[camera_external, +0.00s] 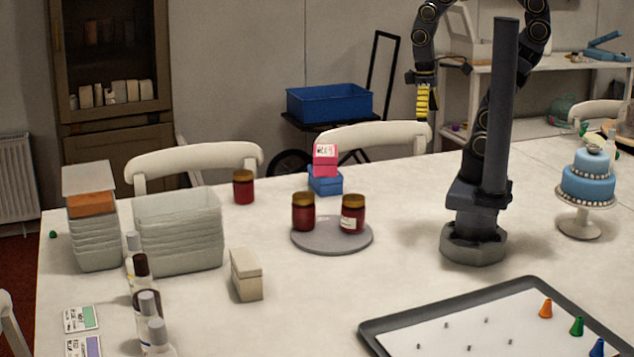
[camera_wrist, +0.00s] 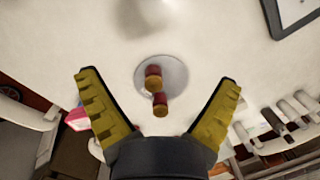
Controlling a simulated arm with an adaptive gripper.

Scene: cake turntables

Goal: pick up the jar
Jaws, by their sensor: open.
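Three dark red jars with gold-brown lids stand on the table side in the external view. One jar (camera_external: 303,212) and another jar (camera_external: 352,214) are upright on a round grey turntable (camera_external: 332,243). A third jar (camera_external: 243,187) stands on the table, behind and left of it. My gripper (camera_external: 424,106) is open and empty, high above the table, right of the jars. In the wrist view, two jars (camera_wrist: 153,77) (camera_wrist: 160,105) show between the wide-apart yellow fingers (camera_wrist: 158,79), well beyond them. I cannot match these two to the external view with certainty.
A pink box on a blue box (camera_external: 325,182) stands just behind the turntable. Clear containers (camera_external: 178,233), bottles (camera_external: 142,275) and a beige box (camera_external: 246,275) are left. A black-rimmed tray (camera_external: 450,312) and cake stand (camera_external: 578,224) are right. Table around the turntable is mostly clear.

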